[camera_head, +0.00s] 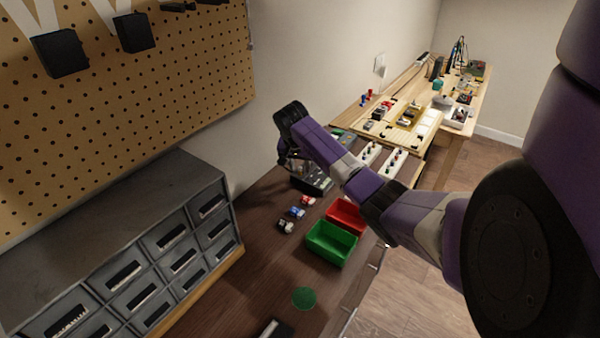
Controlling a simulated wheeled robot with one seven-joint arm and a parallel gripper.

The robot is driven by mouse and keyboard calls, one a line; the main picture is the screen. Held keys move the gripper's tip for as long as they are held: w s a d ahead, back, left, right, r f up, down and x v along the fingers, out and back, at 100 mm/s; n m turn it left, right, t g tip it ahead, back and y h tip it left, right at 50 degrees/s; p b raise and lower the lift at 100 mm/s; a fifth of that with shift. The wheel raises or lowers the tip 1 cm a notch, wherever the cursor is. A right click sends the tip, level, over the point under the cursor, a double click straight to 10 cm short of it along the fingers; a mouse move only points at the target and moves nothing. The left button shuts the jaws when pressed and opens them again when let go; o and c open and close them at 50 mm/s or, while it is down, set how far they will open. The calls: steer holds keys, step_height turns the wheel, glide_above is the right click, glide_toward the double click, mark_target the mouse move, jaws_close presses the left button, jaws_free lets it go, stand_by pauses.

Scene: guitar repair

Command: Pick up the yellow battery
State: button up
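I cannot pick out a yellow battery in this view; it may be hidden or too small to tell. My arm reaches from the right across the picture, over the dark brown table (248,285). My gripper (286,158) hangs below the black wrist near the wall, at the table's far end. It is small and dark here, so its fingers and anything between them cannot be made out. A dark container or device (312,182) lies just below and right of the gripper, partly hidden by it. I cannot tell whether they touch.
A green bin (331,244) and red bin (345,214) stand mid-table. Several small items (297,212) lie left of them, and a green disc (304,298) in front. A grey drawer cabinet (130,255) fills the left. A cluttered light-wood bench (432,130) stands behind.

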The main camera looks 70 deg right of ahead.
steer(key=shift+c, duration=0.5)
jaws_close()
steer(key=shift+r, duration=0.1)
